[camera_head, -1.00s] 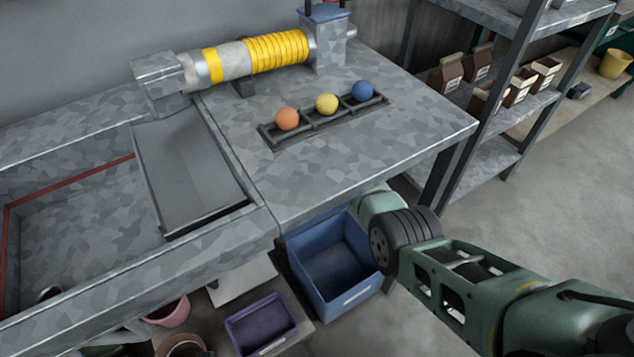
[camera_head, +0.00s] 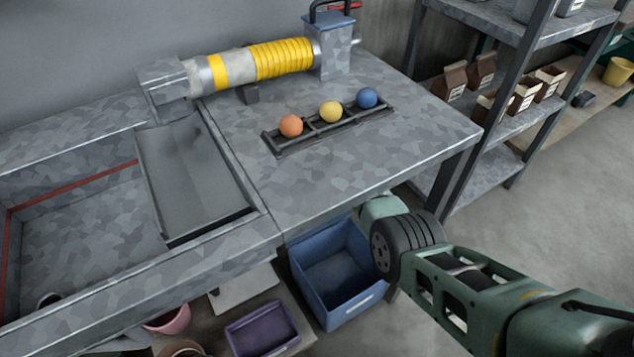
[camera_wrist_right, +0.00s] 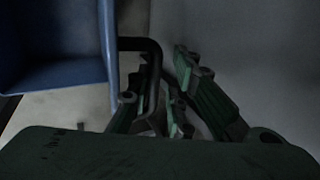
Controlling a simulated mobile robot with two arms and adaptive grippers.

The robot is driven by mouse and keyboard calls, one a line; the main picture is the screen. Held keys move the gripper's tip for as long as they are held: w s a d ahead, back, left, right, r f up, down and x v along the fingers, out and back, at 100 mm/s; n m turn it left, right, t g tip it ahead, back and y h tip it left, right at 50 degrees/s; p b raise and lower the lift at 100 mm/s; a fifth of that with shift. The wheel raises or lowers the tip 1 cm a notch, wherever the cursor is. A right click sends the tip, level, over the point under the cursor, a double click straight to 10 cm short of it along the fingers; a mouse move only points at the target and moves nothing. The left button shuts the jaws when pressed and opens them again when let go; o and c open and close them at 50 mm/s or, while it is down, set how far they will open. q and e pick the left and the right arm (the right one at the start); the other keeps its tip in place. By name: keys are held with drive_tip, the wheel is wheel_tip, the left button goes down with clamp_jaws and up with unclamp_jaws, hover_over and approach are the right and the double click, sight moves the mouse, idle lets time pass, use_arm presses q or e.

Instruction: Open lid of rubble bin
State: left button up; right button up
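A blue open-topped bin (camera_head: 322,312) stands under the right end of the metal table; I see into its dark inside. I cannot tell whether it is the rubble bin, and no lid shows on it. In the right wrist view, blue walls (camera_wrist_right: 57,78) fill the upper left. A black bent bar (camera_wrist_right: 153,62) comes out beside them and turns down between the fingers of my right gripper (camera_wrist_right: 163,68). The fingers look apart, and contact is unclear. In the head view my right wrist is beside the bin, its fingers hidden. My left gripper is out of view.
The metal table (camera_head: 380,160) overhangs the bin. On it are a rack (camera_head: 330,132) with orange, yellow and blue balls and a yellow-banded cylinder (camera_head: 262,64). A purple crate (camera_head: 262,330) stands left of the bin. Shelves (camera_head: 515,125) stand at the right.

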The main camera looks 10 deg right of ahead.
drive_tip(key=shift+v, duration=0.75)
drive_tip(key=s+d+r, duration=0.1)
drive_tip(key=s+d, duration=0.1)
drive_tip(key=s, duration=0.4)
drive_tip(key=s+d+r, duration=0.2)
drive_tip(key=s, duration=0.4)
drive_tip(key=shift+s+d, duration=0.35)
drive_tip(key=shift+s, duration=0.05)
drive_tip(key=shift+c, duration=0.4)
